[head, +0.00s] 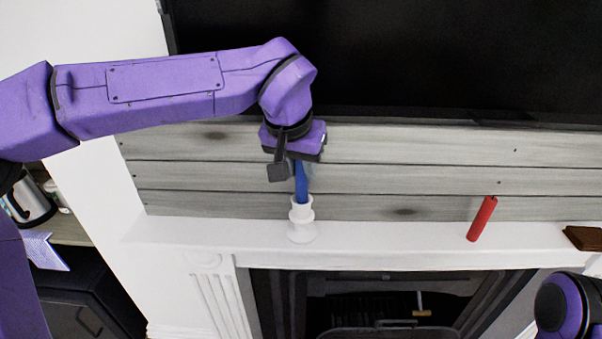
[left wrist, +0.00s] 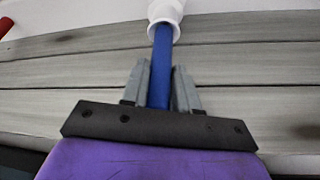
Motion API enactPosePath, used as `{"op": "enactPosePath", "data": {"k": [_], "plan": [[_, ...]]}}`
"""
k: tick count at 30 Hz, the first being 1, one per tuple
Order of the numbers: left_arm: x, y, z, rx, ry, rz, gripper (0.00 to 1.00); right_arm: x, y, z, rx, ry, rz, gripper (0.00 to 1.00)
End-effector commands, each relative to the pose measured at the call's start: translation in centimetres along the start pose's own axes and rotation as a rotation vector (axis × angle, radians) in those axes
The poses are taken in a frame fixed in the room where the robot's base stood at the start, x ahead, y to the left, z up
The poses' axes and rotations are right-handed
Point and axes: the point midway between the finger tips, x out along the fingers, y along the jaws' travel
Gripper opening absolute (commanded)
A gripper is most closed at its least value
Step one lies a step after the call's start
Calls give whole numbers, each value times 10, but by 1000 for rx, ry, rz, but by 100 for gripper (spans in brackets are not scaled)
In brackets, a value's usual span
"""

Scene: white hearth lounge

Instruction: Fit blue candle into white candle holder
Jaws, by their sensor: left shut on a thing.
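The blue candle (head: 301,184) is upright between the fingers of my left gripper (head: 295,168), above the mantel. The white candle holder (head: 301,222) stands on the white mantel, directly under the candle. In the left wrist view my left gripper (left wrist: 160,88) is shut on the blue candle (left wrist: 161,62), and the candle's far end meets the mouth of the white candle holder (left wrist: 166,13). The candle's lower end is hidden by the holder's rim, so how deep it sits cannot be told. My right gripper is not in view; only part of my right arm shows at the lower right.
A red candle (head: 482,218) is on the mantel (head: 390,234) to the right, with a brown object (head: 582,237) at the far right. A dark screen (head: 420,60) hangs above the grey plank wall. The mantel between holder and red candle is clear.

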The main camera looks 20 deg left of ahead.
Motion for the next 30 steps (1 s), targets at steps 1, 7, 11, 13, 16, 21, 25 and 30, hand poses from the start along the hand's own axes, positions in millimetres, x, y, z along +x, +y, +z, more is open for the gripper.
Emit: {"op": "enactPosePath", "data": {"k": [1, 7, 11, 13, 16, 21, 25, 30], "plan": [[11, 1, 7, 3, -11, -2, 0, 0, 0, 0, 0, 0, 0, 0], [25, 1, 14, 2, -17, -3, 0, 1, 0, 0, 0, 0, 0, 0], [27, 1, 15, 2, -22, -4, 38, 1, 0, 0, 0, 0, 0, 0], [26, 1, 15, 1, -21, -4, 54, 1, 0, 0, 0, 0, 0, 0], [26, 1, 15, 1, -20, -4, 54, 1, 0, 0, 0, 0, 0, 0], [24, 1, 14, 1, -18, -4, 54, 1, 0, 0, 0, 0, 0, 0], [9, 1, 12, 0, -11, -3, 54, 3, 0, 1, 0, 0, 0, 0], [-35, 1, 11, -1, -6, -1, 54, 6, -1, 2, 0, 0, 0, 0]]}}
